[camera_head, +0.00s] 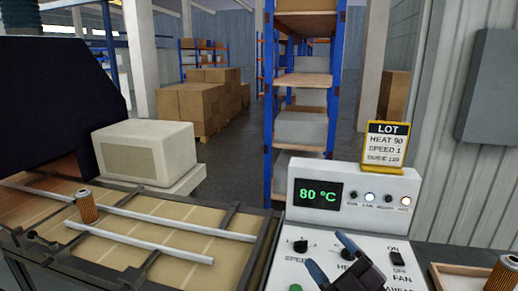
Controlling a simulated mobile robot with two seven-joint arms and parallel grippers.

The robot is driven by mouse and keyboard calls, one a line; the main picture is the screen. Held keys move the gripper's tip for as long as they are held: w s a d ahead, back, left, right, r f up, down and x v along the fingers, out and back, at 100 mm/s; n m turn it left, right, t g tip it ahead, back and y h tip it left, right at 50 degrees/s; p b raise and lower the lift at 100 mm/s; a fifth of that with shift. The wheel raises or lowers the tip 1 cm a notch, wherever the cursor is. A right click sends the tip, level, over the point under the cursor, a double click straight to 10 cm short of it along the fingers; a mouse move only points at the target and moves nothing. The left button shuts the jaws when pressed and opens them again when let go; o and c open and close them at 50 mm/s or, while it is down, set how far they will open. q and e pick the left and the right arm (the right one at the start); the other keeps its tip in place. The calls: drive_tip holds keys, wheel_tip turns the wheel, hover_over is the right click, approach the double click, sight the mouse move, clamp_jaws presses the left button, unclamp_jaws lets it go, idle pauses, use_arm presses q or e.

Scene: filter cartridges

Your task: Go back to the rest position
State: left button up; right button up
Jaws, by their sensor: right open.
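My right gripper (331,254) is open in front of the control panel (300,270), with its dark blue fingers beside the HEAT knob (347,253). I cannot tell whether it touches the knob. The gripper and wrist cover part of the panel. My left gripper is not in view. The display (318,195) on the panel reads 80 °C in green. A lot sign (386,145) on top reads HEAT 90 and SPEED 1, with a blurred guide line below.
An orange filter cartridge (86,207) stands on the conveyor (150,225) between pale guide rails (140,243). Another cartridge (503,275) is at the lower right by a wooden tray (440,277). The SPEED knob (300,245) and FAN switch (397,258) flank the gripper. Shelves (302,80) stand behind.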

drive_tip(key=s+d+f+m+g+h, duration=0.2)
drive_tip(key=s+d+f+m+h, duration=0.2)
drive_tip(key=d+f+m+h, duration=0.35)
drive_tip(key=s+d+f+m+g+h, duration=0.3)
drive_tip(key=d+f+m+h, duration=0.3)
drive_tip(key=m+h, duration=0.2)
drive_tip(key=s+f+m+g+y, duration=0.1)
drive_tip(key=s+f+g, duration=0.35)
drive_tip(key=s, duration=0.45)
drive_tip(key=s+f+m+g+y, duration=0.1)
drive_tip(key=s+f+g, duration=0.35)
drive_tip(key=s, duration=0.45)
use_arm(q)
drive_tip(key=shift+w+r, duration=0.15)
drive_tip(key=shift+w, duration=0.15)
use_arm(e)
drive_tip(key=w+f+n+t, duration=0.1)
drive_tip(key=w+f+t, duration=0.6)
drive_tip(key=w+f, duration=0.1)
drive_tip(key=shift+w+d+f+t+y, duration=0.15)
drive_tip(key=shift+d+f+t+y, duration=0.25)
drive_tip(key=shift+f, duration=0.5)
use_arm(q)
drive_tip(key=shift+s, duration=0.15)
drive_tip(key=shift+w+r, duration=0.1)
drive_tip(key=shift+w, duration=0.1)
